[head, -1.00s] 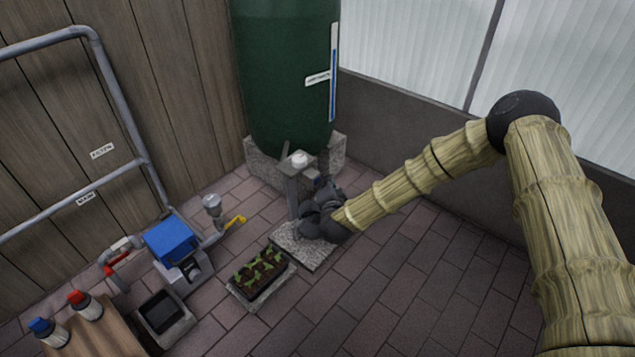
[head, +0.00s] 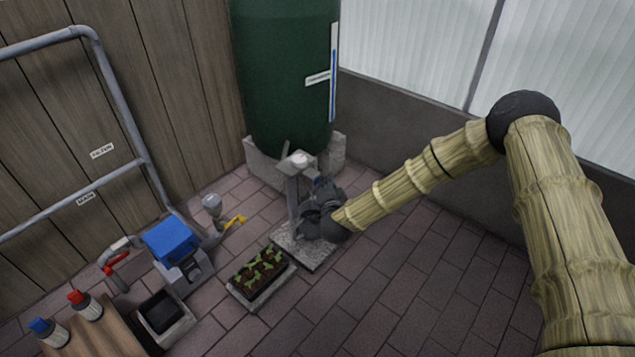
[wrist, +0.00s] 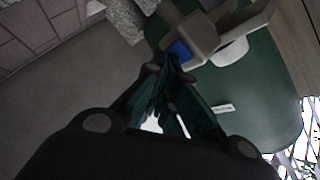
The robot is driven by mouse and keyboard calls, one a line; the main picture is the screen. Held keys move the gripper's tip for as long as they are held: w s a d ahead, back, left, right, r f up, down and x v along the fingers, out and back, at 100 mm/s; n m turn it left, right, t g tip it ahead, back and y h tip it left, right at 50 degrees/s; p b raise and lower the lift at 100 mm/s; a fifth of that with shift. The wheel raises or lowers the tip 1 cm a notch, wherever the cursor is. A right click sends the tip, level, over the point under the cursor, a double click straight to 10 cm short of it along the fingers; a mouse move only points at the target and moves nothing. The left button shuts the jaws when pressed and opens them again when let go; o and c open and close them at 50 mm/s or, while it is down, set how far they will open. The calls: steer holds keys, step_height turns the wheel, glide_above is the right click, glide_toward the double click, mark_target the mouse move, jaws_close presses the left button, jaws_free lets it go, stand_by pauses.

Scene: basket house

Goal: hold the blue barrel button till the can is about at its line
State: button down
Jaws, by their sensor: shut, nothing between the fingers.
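The blue button (wrist: 178,50) sits on a grey-beige housing in the wrist view. My gripper (wrist: 168,73) is shut and empty. Its fingertips are right at the button's edge, and I cannot tell whether they press it. In the head view my gripper (head: 319,188) is beside the grey post (head: 293,195) in front of the green barrel (head: 285,70). A blue gauge strip (head: 333,85) and a white label run on the barrel's side. I cannot make out the can or its line; my gripper covers part of the stone slab (head: 316,262).
A planter with seedlings (head: 237,293) is left of the slab. A blue-topped machine (head: 170,240), a black tray (head: 160,312) and a small table with bottles (head: 108,335) stand further left. A low wall (head: 410,115) is behind my arm. The right floor is clear.

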steer(key=shift+s+d, duration=0.1)
stand_by(0.7)
steer(key=shift+s+d+p, duration=0.4)
steer(key=shift+d, duration=0.15)
steer(key=shift+d, duration=0.1)
steer(key=s+d+p, duration=0.1)
steer(key=d, duration=0.1)
steer(key=s+d+p, duration=0.1)
steer(key=s, duration=0.1)
steer(key=shift+d, duration=0.4)
stand_by(0.5)
